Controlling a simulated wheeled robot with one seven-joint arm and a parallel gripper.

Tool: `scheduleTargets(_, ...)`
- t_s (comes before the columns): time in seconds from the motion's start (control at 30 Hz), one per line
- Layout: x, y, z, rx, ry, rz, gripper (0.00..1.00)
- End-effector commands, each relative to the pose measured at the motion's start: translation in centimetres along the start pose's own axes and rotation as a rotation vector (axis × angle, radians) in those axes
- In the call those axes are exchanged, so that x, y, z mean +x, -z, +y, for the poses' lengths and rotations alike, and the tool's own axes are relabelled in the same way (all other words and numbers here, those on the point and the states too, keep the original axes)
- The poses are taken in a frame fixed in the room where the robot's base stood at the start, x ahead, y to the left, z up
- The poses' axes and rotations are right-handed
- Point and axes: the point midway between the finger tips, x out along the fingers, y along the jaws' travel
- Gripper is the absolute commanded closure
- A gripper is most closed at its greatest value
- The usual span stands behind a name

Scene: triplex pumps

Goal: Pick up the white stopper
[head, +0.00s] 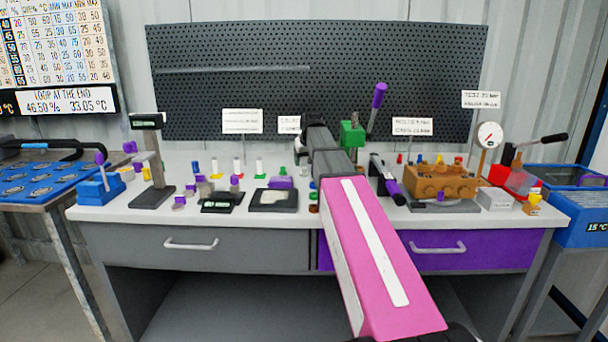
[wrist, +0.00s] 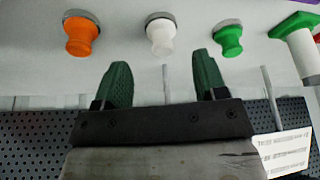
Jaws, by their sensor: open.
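The white stopper (wrist: 161,36) stands on a small grey disc near the top middle of the wrist view. It has a rounded knob and a wider base. My gripper (wrist: 160,76) is open, with a green-padded finger on either side of the stopper's line. The stopper shows beyond the fingertips, apart from them, and nothing is between the fingers. An orange stopper (wrist: 81,37) is to its left and a green stopper (wrist: 228,40) to its right. In the head view my arm hides the gripper, and I cannot pick out the white stopper.
A green-and-white piece (wrist: 302,45) is at the right of the wrist view. The white bench top (head: 150,215) holds weights, bottles and a brown pump block (head: 440,183). Behind it are a pegboard (head: 300,65) and sign cards (head: 242,121) on stands.

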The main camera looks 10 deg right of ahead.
Motion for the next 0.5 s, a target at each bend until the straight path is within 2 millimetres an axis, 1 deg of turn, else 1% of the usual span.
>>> scheduleTargets(0.2,2.8,-0.4,-0.4,0.000,0.000,-0.002,0.35)
scheduleTargets(0.3,4.0,-0.3,-0.3,0.000,0.000,0.000,0.35)
scheduleTargets(0.4,4.5,-0.3,-0.3,0.000,0.000,0.000,0.35)
scheduleTargets(0.5,4.6,-0.3,-0.3,0.000,0.000,0.001,0.35)
